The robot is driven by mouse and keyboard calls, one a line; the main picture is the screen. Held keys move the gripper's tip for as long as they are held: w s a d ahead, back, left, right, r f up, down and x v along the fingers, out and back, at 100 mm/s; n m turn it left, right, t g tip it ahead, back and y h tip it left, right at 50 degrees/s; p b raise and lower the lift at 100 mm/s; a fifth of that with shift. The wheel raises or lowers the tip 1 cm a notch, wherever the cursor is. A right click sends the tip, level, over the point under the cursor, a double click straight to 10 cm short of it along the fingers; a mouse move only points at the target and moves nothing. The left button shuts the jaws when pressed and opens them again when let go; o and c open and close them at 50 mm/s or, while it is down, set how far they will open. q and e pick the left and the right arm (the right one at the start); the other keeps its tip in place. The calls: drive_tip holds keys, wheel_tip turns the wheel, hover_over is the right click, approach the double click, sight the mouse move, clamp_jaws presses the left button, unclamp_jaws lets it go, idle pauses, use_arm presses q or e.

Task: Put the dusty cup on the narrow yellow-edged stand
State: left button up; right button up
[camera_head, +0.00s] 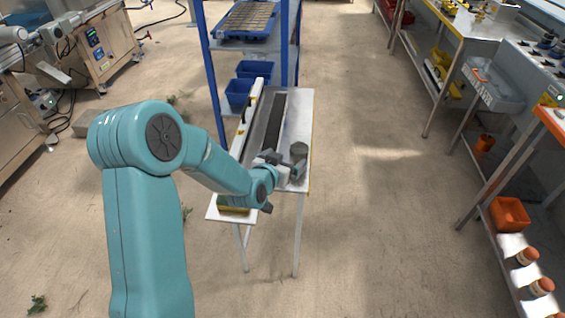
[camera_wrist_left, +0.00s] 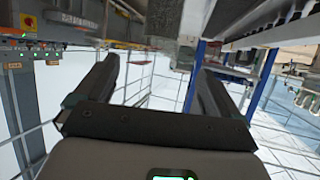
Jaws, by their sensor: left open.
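The narrow yellow-edged stand (camera_head: 301,119) is a long, light-topped table with thin legs in the middle of the head view. A small grey-green round thing, which looks like the dusty cup (camera_head: 300,148), shows at its right side. I cannot tell whether it rests on the stand or is above it. My left gripper (camera_head: 284,162) is over the stand, just on the near side of the cup and overlapping it in the picture. Its two fingers are apart in the wrist view (camera_wrist_left: 157,82). The cup is not clear in that view. My right gripper is not in view.
A dark strip (camera_head: 274,122) runs along the stand. A green and yellow block (camera_head: 233,204) lies at its near left corner. A blue rack (camera_head: 213,76) with blue bins stands behind. Benches with orange bins (camera_head: 510,214) line the right. Floor between is clear.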

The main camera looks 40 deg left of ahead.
use_arm(q)
drive_tip(key=s+d+f+g+h, duration=0.25)
drive_tip(key=s+d+f, duration=0.25)
drive_tip(key=d+f, duration=0.3)
drive_tip(key=s+d+f+g+h, duration=0.2)
drive_tip(key=s+d+f+g, duration=0.25)
drive_tip(key=d+f, duration=0.35)
drive_tip(key=s+d+f+g+h, duration=0.1)
drive_tip(key=s+d+f, duration=0.3)
drive_tip(key=s, duration=0.4)
drive_tip(key=s+d+f+g+h, duration=0.1)
drive_tip(key=s+d+f+g, duration=0.2)
drive_tip(key=s, duration=0.5)
drive_tip(key=d+g, duration=0.1)
drive_tip(key=d, duration=0.1)
drive_tip(key=shift+s+d+f+m+g+h, duration=0.2)
drive_tip(key=shift+d+f+m+g+h, duration=0.1)
drive_tip(key=shift+d+f+h, duration=0.1)
